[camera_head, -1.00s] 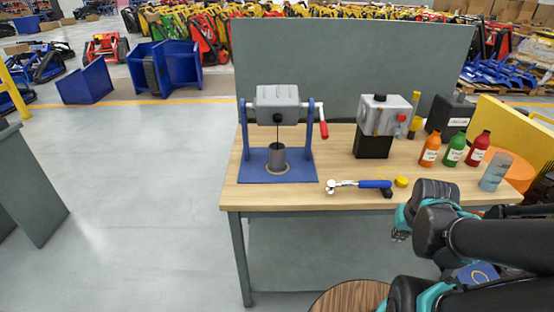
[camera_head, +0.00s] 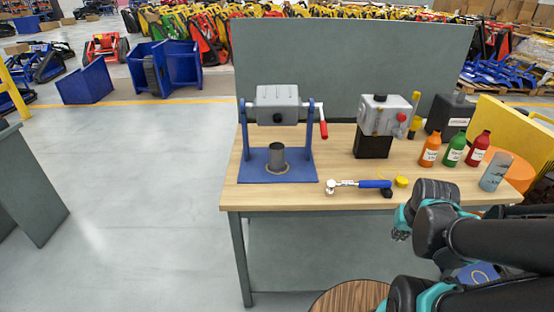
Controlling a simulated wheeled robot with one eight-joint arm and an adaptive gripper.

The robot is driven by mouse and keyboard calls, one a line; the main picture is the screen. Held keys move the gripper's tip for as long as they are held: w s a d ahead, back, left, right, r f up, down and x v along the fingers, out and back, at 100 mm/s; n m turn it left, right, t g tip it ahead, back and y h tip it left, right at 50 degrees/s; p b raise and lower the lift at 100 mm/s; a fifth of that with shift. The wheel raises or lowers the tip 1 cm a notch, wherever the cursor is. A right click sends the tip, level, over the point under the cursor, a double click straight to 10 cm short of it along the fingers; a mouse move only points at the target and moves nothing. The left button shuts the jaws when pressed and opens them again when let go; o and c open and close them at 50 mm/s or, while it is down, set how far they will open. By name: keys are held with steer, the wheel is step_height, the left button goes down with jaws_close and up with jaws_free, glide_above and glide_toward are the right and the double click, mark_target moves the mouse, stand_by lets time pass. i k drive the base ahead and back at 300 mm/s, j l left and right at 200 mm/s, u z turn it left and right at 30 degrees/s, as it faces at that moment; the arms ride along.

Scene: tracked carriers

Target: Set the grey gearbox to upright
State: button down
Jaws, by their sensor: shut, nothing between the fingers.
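The grey gearbox (camera_head: 278,103) hangs level between the two posts of a blue stand (camera_head: 292,177) at the left of the workbench. A dark round plug or opening shows low on its front face, and a red crank handle (camera_head: 323,129) is at its right side. A dark grey cup (camera_head: 277,158) stands on the stand's base below it, with a yellowish ring around its foot. My gripper (camera_head: 400,233) is shut and empty, low at the bench's front right edge, well apart from the gearbox and crank.
A second grey unit with a red knob (camera_head: 385,115) stands on a black block. A blue-handled ratchet (camera_head: 360,184) and yellow cap (camera_head: 401,182) lie at the front. Orange, green and red bottles (camera_head: 454,150) and a clear grey bottle (camera_head: 495,172) stand at right. A grey panel (camera_head: 350,60) rises behind.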

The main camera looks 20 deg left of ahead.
mark_target(272, 105)
steer(key=i+l+u, duration=0.1)
steer(key=l+u, duration=0.55)
steer(key=i+l+u, duration=0.1)
steer(key=l+u, duration=0.25)
